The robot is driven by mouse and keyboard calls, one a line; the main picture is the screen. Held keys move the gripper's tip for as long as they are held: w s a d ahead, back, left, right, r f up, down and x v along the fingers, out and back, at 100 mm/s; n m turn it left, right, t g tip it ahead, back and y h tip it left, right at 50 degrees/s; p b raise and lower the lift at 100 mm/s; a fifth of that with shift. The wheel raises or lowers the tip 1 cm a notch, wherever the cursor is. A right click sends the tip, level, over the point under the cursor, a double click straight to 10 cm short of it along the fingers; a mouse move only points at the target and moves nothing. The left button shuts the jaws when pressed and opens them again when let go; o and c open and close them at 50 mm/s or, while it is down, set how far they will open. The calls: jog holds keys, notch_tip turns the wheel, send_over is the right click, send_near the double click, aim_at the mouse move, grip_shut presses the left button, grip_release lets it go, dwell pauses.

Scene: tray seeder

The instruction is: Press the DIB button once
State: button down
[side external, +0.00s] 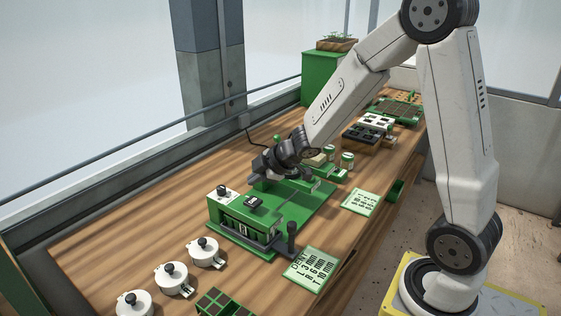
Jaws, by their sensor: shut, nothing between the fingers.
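A green machine (238,227) stands on the wooden bench, with a row of small windows on its front and a black lever (291,238) at its right end. A small black raised part (254,202) sits on its top, and a white plate (221,197) with a dark knob is at its top left. No DIB label is readable, so I cannot tell which part is the DIB button. My gripper (263,166) is shut and empty, over the far side of the machine's green bed. The arm hides part of what lies behind it. Contact with anything below is unclear.
Several white lidded pots (204,253) stand at the front left. A green tray (222,303) is at the front edge. Printed green cards (311,269) lie to the right. Jars (347,160) and dark trays (361,137) stand farther back. The bench's left part (110,245) is clear.

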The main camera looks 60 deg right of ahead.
aim_at(251, 199)
jog(key=shift+f, duration=1.75)
jog(key=shift+f, duration=1.2)
dwell(2.5)
jog(key=shift+r, duration=1.2)
jog(key=shift+r, duration=0.1)
jog(key=shift+r, duration=2.45)
